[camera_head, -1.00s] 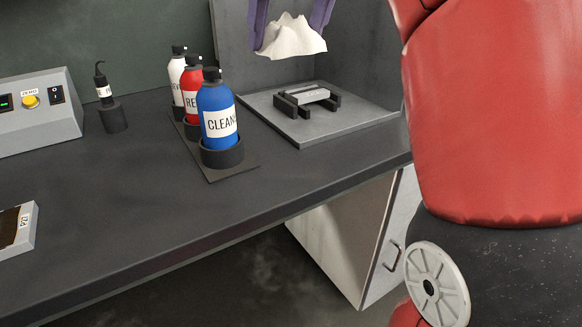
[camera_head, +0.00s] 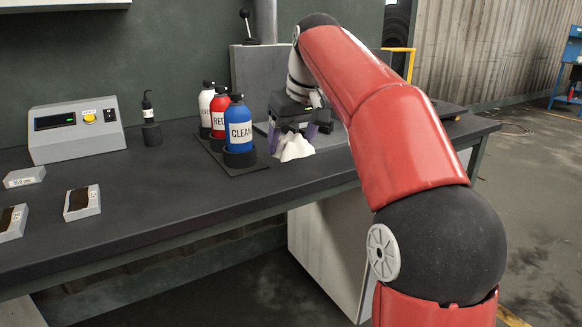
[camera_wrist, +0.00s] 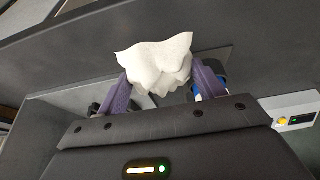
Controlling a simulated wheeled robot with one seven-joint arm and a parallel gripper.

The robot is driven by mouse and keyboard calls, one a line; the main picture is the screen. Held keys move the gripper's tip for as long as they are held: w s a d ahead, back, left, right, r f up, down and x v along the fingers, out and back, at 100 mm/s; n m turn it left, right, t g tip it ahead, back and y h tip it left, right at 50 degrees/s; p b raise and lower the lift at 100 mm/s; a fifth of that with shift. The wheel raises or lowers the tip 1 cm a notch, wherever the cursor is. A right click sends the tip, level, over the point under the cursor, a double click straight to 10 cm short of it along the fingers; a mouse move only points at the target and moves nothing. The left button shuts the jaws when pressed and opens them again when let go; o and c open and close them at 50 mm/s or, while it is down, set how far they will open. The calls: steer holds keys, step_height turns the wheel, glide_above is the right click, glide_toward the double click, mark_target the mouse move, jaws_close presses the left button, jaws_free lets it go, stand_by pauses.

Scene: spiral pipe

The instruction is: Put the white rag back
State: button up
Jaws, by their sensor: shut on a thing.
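The white rag (camera_head: 294,149) is a crumpled cloth held between the purple fingers of my gripper (camera_head: 300,132), just right of the blue bottle, over the front part of the dark workbench (camera_head: 180,205). In the wrist view the rag (camera_wrist: 158,62) bunches up between the two fingertips of my gripper (camera_wrist: 160,80), which are shut on it. Whether the rag touches the bench top cannot be told. The grey plate (camera_head: 262,128) behind it is mostly hidden by my gripper and arm.
White, red and blue (camera_head: 239,132) bottles stand in a dark holder (camera_head: 240,167) close to the left of the rag. The front middle of the bench is clear.

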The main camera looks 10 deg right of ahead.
mark_target(294, 149)
steer(key=shift+f+b, duration=2.25)
steer(key=shift+b, duration=0.05)
steer(key=shift+r, duration=0.15)
steer(key=o, duration=1.1)
steer(key=shift+c, duration=0.2)
steer(key=shift+r, duration=0.15)
steer(key=p+v, duration=0.4)
steer(key=v, duration=0.7)
steer(key=shift+s+r, duration=0.3)
